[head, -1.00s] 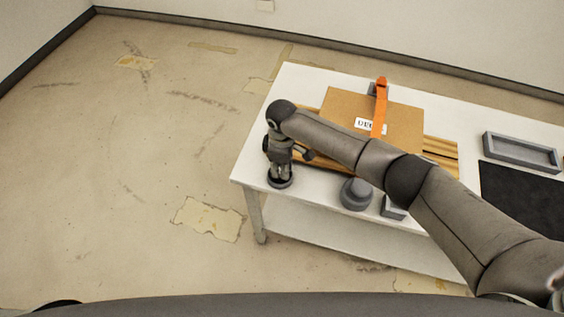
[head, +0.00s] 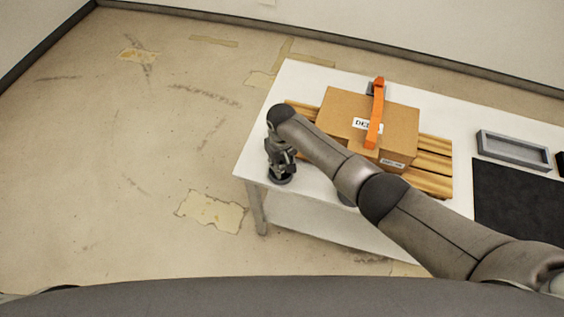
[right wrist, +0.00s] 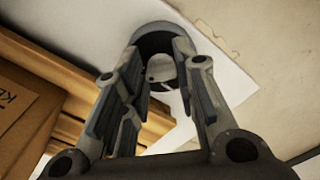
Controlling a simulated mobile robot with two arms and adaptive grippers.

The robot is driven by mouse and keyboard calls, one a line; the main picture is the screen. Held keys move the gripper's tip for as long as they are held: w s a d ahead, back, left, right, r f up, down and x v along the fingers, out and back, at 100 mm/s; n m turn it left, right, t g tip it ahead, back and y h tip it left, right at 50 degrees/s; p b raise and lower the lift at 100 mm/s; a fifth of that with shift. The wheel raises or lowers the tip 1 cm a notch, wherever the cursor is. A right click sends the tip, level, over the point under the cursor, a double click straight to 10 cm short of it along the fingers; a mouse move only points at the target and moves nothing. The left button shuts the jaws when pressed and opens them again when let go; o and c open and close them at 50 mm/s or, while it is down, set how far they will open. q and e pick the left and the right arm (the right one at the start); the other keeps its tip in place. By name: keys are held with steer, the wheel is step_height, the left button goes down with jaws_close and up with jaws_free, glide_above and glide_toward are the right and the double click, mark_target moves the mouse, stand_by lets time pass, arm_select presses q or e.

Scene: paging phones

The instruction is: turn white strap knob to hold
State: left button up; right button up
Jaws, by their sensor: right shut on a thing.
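My right gripper (head: 281,163) points down over a round dark base (head: 281,179) at the table's near left corner. In the right wrist view, my right gripper's fingers (right wrist: 160,75) are shut on a small pale knob (right wrist: 160,68) that sits within a dark round rim (right wrist: 152,38). The fingers hide much of the knob, so its setting and any hold mark cannot be read. An orange strap (head: 376,115) runs over a cardboard box (head: 345,104) on a wooden pallet (head: 432,165). My left gripper is not in view.
The white table (head: 300,75) carries a grey tray (head: 515,150) and a black mat (head: 515,200) at the right. My right arm crosses in front of the table and hides part of its front edge. Bare floor lies to the left.

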mark_target(281, 168)
steer(key=shift+w+r+m, duration=0.1)
steer(key=shift+w+m, duration=0.05)
steer(key=shift+m, duration=0.25)
steer(key=shift+a, duration=0.1)
steer(key=o, duration=0.9)
steer(key=shift+o, duration=0.6)
step_height(281, 168, up, 12)
